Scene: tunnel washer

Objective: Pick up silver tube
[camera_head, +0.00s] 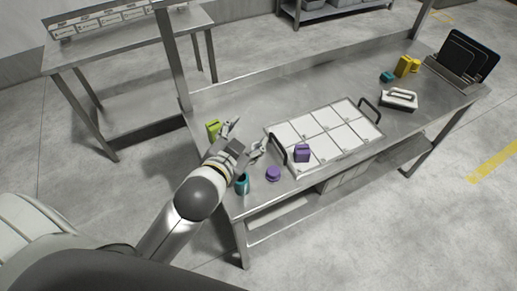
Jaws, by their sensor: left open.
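My left gripper (247,136) is open over the left end of the metal table (225,104), its fingers spread apart and pointing away from me. I cannot make out a silver tube; grey metal fingers and the grey tabletop look alike here. A green box (213,129) stands just left of the gripper. A teal cup-like object (242,184) stands at the near edge, below the gripper, partly beside my left arm. My right gripper is not in view.
A tray of white compartments (330,131) with black handles lies right of the gripper, with a purple box (302,153) at its near left. A purple disc (273,174) lies near the front edge. A white iron-like object (400,99) and yellow boxes (403,66) stand further right.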

